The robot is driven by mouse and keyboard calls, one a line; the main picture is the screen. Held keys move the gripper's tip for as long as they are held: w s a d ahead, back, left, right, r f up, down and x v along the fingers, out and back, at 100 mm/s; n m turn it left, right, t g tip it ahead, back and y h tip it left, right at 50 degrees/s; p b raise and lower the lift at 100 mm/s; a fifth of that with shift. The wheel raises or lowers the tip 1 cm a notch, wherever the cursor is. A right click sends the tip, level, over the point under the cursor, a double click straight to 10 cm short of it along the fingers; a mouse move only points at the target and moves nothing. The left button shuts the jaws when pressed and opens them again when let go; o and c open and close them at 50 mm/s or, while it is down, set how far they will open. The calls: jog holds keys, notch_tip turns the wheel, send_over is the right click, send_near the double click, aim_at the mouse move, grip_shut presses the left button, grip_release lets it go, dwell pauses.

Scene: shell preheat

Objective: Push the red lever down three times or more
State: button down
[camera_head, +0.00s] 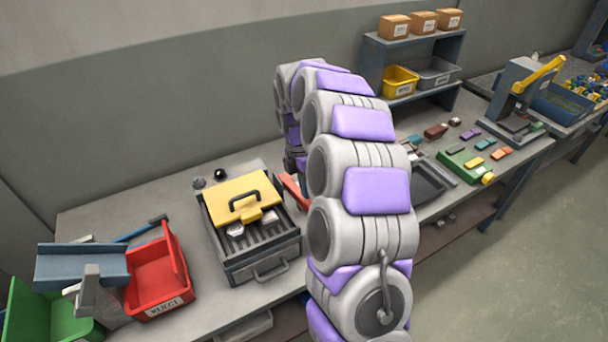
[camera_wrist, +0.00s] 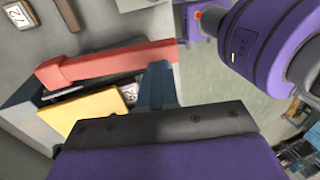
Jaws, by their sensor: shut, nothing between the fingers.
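The red lever (camera_head: 294,191) sticks up at the right side of the grey preheat box (camera_head: 262,264), partly hidden by my arm. In the wrist view the red lever (camera_wrist: 105,64) is a long bar running across the upper left. My gripper (camera_wrist: 160,68) is shut and empty, its blue-grey fingertips at the lever's lower edge in that view, toward its right end. I cannot tell whether they touch it. In the head view only a dark part of my gripper shows beside my arm, just above the lever.
A yellow lid (camera_head: 240,196) with a black handle lies on the box, with pale pieces below it; its yellow corner shows in the wrist view (camera_wrist: 95,110). A red bin (camera_head: 158,275) stands to the left. A dark tray (camera_head: 432,183) and green fixture (camera_head: 465,165) lie to the right.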

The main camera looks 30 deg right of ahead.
jog(key=shift+x, duration=1.05)
